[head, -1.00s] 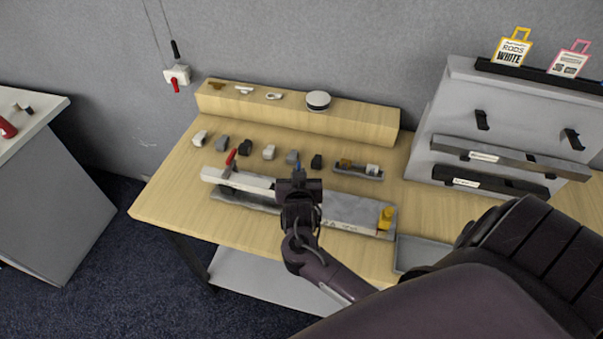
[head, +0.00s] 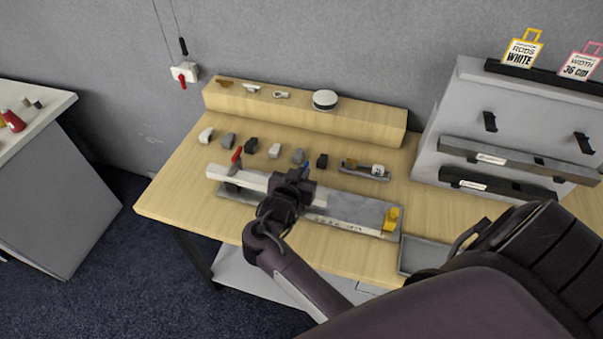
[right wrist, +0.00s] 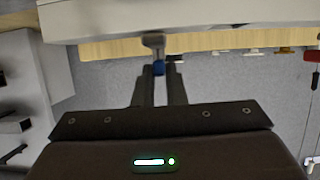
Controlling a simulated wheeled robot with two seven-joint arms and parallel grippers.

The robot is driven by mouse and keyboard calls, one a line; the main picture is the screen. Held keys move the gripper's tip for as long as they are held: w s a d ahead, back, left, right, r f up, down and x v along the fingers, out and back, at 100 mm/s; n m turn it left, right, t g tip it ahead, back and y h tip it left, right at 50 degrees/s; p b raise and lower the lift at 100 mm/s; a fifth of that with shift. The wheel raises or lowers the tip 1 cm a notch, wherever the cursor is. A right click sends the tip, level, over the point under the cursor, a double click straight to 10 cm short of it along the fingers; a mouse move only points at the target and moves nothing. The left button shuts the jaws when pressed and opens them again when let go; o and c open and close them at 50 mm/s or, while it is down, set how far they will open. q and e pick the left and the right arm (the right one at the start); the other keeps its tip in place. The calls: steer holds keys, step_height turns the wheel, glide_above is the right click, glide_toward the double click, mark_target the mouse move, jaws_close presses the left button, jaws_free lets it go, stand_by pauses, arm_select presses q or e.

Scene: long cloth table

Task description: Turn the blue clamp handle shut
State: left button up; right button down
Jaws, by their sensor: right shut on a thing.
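A long grey fixture (head: 361,208) lies on the wooden table with a pale bar (head: 224,173) along its left part. A small piece of the blue clamp handle (head: 306,167) shows just behind my right gripper (head: 294,178), which hides most of the clamp. My left gripper is not in view.
Several small grey, white and black blocks (head: 275,151) stand in a row behind the fixture. A small tray (head: 352,174) sits behind its right part, and a yellow piece (head: 392,218) is at its right end. A grey rack (head: 452,120) stands at the right.

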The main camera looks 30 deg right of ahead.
steer(key=c, duration=1.5)
jaws_free()
steer(key=shift+d, duration=0.1)
